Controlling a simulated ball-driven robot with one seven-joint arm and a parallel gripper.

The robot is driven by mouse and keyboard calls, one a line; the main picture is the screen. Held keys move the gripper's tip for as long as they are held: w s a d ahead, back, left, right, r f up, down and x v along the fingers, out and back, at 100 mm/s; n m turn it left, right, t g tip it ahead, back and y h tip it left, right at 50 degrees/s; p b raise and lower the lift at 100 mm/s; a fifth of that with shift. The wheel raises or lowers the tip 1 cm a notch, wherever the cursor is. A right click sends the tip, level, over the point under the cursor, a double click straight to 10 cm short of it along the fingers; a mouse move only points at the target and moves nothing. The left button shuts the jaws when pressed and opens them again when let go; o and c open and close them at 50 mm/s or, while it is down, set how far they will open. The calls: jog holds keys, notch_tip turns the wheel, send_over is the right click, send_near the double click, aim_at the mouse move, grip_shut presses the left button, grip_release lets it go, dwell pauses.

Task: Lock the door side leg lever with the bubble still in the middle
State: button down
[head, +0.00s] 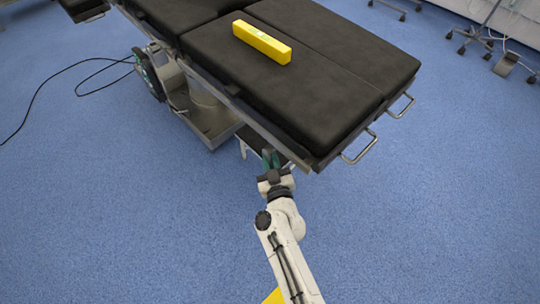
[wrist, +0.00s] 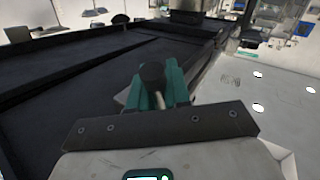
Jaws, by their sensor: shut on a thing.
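A yellow spirit level (head: 262,42) lies on the black padded top of the operating table (head: 310,75). Its bubble is too small to read. My gripper (head: 270,158) is at the underside of the table's near edge, below the leg section. In the wrist view its green fingers (wrist: 160,85) are shut on a dark round knob (wrist: 152,76), which I take to be the leg lever's end.
Metal side rails and handles (head: 360,147) stick out at the table's right end. The table's base (head: 212,120) stands on the blue floor to the left of my gripper. A black cable (head: 70,85) lies on the floor at left.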

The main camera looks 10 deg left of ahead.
jog(key=g+p, duration=0.1)
jog(key=p, duration=0.4)
jog(key=s+d+n+g+h+p, duration=0.1)
jog(key=p, duration=0.4)
jog(key=r+n+g+h+p, duration=0.1)
jog(key=g+p, duration=0.1)
jog(key=p, duration=0.3)
jog(key=shift+s+d+p, duration=0.25)
jog(key=shift+d+p, duration=0.1)
jog(key=shift+d, duration=0.05)
jog(key=shift+s+d+f+h+p, duration=0.1)
jog(key=shift+f+h+p, duration=0.1)
jog(key=shift+h+p, duration=0.1)
jog(key=c, duration=1.2)
grip_release()
jog(key=shift+r, duration=0.15)
jog(key=shift+o, duration=0.2)
jog(key=shift+r, duration=0.1)
